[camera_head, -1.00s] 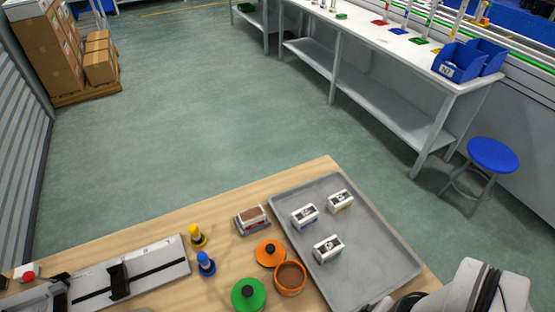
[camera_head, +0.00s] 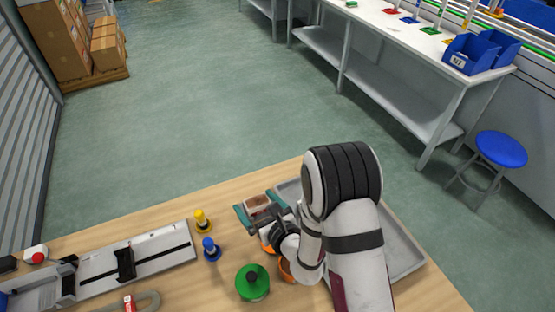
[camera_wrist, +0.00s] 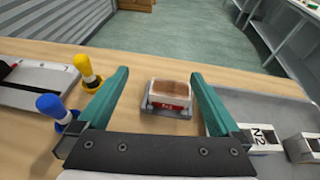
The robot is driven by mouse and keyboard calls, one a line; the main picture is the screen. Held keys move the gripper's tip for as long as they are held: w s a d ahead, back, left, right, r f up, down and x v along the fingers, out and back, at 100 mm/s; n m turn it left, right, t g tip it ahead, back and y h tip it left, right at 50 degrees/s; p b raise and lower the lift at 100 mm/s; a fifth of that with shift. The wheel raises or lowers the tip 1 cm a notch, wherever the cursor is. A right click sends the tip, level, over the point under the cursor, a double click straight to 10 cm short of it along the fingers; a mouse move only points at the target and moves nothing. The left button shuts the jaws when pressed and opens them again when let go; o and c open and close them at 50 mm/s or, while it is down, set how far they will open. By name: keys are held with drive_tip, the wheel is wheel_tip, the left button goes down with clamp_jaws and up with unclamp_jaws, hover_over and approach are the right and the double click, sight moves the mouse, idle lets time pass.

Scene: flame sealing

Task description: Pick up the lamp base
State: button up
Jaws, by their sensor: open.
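A small block with a brown top and a red label (camera_wrist: 169,96) sits on a grey holder on the wooden table; in the head view its brown top (camera_head: 257,201) shows between my fingers. I cannot tell for sure that it is the lamp base. My gripper (camera_wrist: 160,76) is open and empty, its teal fingers on either side of the block with gaps. In the head view my gripper (camera_head: 258,207) is over the block. An orange pot (camera_head: 285,271) and orange lid are mostly hidden by my arm.
A yellow bottle (camera_wrist: 88,72) and a blue bottle (camera_wrist: 56,110) stand left of my gripper. A green lidded pot (camera_head: 252,283) is nearer the front. A grey tray (camera_head: 405,250) with white blocks lies right, partly hidden. A slide fixture (camera_head: 150,250) lies left.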

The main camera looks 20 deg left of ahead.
sight(256, 199)
drive_tip(key=f, duration=0.1)
drive_tip(key=f+h, duration=0.1)
drive_tip(key=w+d+f+m, duration=0.1)
drive_tip(key=shift+w+f+t+h, duration=0.1)
drive_tip(key=shift+f+t+h, duration=0.2)
drive_tip(key=shift+h, duration=0.1)
drive_tip(key=x, duration=0.6)
drive_tip(key=shift+w+a, duration=0.25)
drive_tip(key=c, duration=1.2)
